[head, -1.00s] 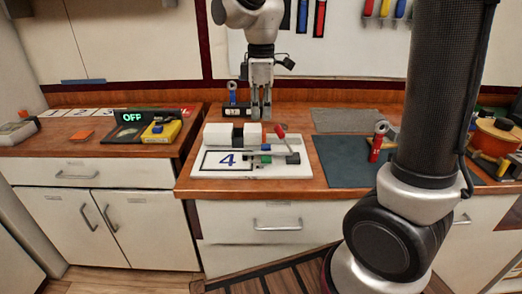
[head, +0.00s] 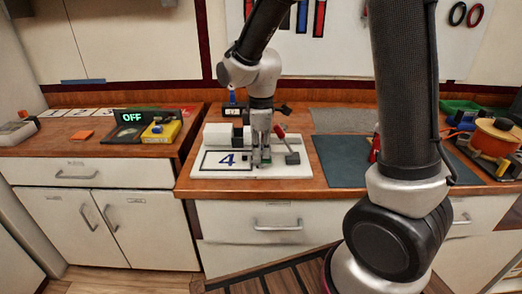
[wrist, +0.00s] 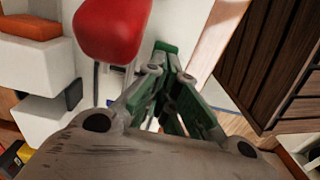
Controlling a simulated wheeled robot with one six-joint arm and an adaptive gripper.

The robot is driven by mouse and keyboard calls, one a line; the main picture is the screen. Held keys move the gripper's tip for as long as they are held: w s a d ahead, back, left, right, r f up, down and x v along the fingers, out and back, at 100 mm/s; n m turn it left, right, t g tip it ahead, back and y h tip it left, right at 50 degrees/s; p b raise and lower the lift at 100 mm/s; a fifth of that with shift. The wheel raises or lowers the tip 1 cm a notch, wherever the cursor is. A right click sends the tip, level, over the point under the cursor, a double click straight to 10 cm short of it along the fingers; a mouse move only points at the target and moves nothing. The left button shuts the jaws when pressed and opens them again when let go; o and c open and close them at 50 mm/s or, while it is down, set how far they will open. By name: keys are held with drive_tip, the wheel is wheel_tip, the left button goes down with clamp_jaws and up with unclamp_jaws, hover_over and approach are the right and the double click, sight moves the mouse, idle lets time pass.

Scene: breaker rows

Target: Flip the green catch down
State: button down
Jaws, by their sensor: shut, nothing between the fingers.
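The white board (head: 294,172) on the middle counter carries a card with a blue 4 (head: 228,161), a white block with a dark part, and a red-handled lever (head: 281,132). My gripper (head: 261,163) points down over the board, just left of the lever, with its fingers shut and empty. The green catch is mostly hidden behind my fingers in the head view. The red handle (wrist: 110,30) is close beside my gripper there.
A dark mat (head: 341,160) lies right of the board. A sign reading OFF (head: 132,117) and a yellow box (head: 160,132) stand on the left counter. An orange reel (head: 497,136) stands far right. The counter's front edge is close before the board.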

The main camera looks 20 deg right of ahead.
sight(255, 161)
drive_tip(key=shift+w+a+f, duration=0.15)
drive_tip(key=shift+a+f, duration=0.35)
drive_tip(key=shift+w+a+f, duration=0.15)
drive_tip(key=shift+a+f, duration=0.3)
wheel_tip(255, 161, up, 14)
idle(0.4)
